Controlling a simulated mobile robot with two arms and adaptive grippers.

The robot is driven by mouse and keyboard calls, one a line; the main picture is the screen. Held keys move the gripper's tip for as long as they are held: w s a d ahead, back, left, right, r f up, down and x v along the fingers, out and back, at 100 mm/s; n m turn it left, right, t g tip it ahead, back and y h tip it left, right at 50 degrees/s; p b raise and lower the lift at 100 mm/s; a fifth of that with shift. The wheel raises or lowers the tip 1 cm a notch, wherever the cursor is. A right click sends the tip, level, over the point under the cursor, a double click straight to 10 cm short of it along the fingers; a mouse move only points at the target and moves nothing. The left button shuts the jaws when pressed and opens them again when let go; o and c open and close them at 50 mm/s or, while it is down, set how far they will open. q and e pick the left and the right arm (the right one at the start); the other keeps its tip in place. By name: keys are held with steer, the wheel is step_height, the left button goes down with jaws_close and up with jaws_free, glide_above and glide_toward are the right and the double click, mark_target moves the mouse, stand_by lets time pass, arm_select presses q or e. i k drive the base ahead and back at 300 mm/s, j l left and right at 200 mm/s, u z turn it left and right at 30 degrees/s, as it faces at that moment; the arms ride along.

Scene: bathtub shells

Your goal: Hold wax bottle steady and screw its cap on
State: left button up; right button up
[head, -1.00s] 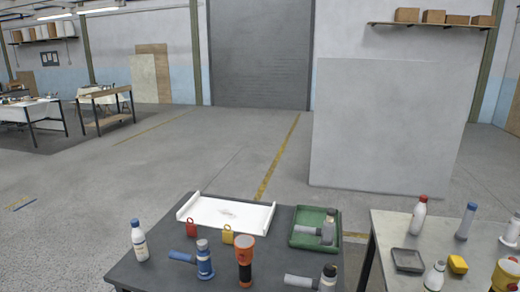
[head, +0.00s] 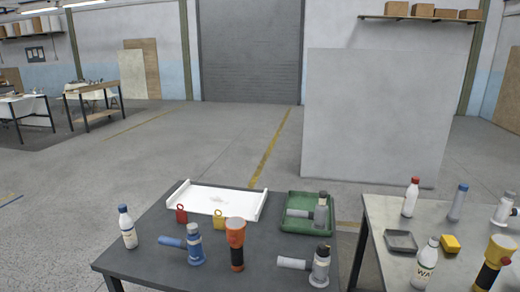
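A white bottle (head: 427,267) with letters that look like "WA" on its label stands upright near the front of the right table. Its top is pale, and I cannot tell whether that is a cap or a bare neck. A white bottle with a blue cap (head: 128,229) stands at the left edge of the dark table. A white bottle with a red cap (head: 411,198) stands at the back of the right table. No loose cap can be made out. Neither of my grippers is in view.
The dark table (head: 160,272) holds a white tray (head: 182,194), a green tray (head: 306,228), an orange-black torch (head: 236,245) and blue and grey tools. The right table (head: 385,215) holds a grey dish (head: 401,241), a yellow block (head: 450,243) and a yellow-black torch (head: 493,265). A gap separates the tables.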

mark_target(427, 262)
steer(key=z, duration=1.3)
